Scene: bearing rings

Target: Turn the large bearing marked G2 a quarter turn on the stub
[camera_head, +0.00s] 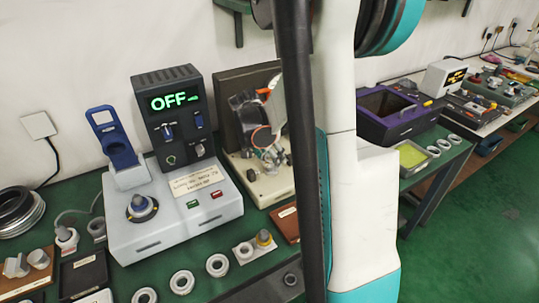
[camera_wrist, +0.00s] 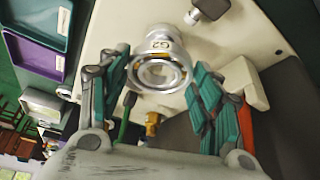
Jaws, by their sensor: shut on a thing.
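In the head view the bearing cannot be made out, and my arm covers part of the cream fixture (camera_head: 262,185).
A white heater unit with a display reading OFF (camera_head: 172,102) stands left of the fixture. Several rings (camera_head: 182,282) lie along the front bench edge. A purple bin (camera_head: 395,112) stands right of my arm. In the wrist view a dark knob (camera_wrist: 208,8) sits near the bearing.

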